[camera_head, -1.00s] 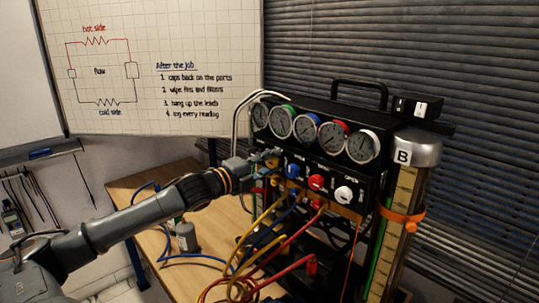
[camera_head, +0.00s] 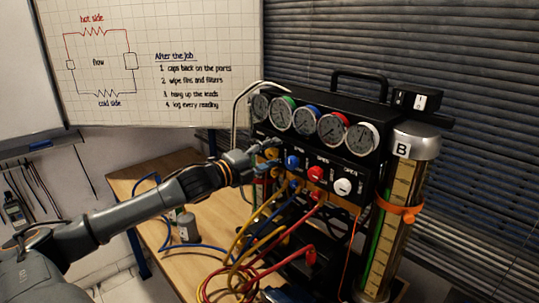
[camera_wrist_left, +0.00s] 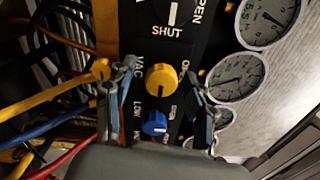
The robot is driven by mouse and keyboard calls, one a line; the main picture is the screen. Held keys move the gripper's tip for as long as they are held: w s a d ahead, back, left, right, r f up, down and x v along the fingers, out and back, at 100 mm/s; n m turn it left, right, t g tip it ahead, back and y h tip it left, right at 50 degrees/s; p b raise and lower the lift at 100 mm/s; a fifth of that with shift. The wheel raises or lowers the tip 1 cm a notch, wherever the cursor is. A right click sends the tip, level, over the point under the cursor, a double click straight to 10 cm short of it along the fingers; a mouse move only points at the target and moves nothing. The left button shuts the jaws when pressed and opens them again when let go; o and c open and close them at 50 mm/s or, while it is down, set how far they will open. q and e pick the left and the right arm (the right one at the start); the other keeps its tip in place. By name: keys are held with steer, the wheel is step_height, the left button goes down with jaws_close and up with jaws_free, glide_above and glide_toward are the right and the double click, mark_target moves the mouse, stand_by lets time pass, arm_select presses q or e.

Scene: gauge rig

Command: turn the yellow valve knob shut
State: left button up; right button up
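The yellow valve knob (camera_wrist_left: 161,79) sits on the black panel and shows whole in the left wrist view, with a dark mark line on its lower part. In the head view the yellow knob (camera_head: 271,153) is partly hidden by my left gripper (camera_head: 264,152). In the wrist view the fingers of my left gripper (camera_wrist_left: 160,88) stand apart, one on each side of the yellow knob, with a gap to it on both sides. My right gripper cannot be made out in these frames.
A blue knob (camera_wrist_left: 154,124) is close beside the yellow one. A red knob (camera_head: 316,173) and a white knob (camera_head: 343,187) follow along the panel, below a row of gauges (camera_head: 332,131). Yellow, blue and red hoses (camera_head: 262,240) hang below. A banded cylinder (camera_head: 392,235) stands at right.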

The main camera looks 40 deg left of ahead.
mark_target(269, 156)
arm_select(q)
steer(key=shift+s+f, duration=0.1)
steer(key=shift+s, duration=0.4)
steer(key=s, duration=0.3)
steer(key=shift+s+a, duration=0.1)
steer(key=shift+a, duration=0.1)
steer(key=shift+s+a, duration=0.1)
steer(key=shift+s, duration=1.55)
